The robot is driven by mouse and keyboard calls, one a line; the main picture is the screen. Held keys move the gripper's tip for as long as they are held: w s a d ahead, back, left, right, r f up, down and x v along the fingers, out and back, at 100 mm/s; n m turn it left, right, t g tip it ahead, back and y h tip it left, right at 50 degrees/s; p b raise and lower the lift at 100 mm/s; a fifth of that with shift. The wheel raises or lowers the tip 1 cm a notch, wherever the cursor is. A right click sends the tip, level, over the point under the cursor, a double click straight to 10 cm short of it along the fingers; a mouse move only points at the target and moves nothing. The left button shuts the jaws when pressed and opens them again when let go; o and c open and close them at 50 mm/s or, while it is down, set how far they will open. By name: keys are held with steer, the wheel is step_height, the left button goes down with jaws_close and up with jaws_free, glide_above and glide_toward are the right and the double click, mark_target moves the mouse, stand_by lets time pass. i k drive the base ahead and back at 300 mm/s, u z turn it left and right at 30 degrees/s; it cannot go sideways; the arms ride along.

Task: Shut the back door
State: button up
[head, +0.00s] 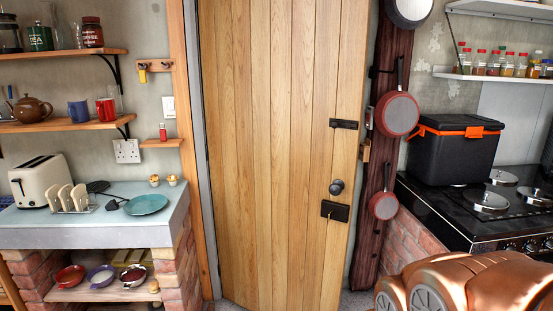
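The back door (270,150) is made of tall pale wooden planks and fills the middle of the head view. It has a dark round knob (337,187) on its right side. A black bolt (344,124) is above the knob and a black lock plate (335,211) with a key is below it. The door looks slightly ajar, its knob side standing toward me, with a grey strip showing between its right edge and the dark post. My gripper's fingers do not show; only copper-coloured parts of my arm are at the bottom right.
A dark wooden post (386,155) with hanging red pans (396,114) stands right of the door. A black hob (490,210) on brick holds a black box (455,147). At left, a brick-based counter (90,232) carries a toaster (42,178). Little floor shows.

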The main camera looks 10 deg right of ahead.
mark_target(276, 74)
steer(key=u, duration=0.4)
steer(key=i, duration=1.05)
steer(key=z, duration=0.3)
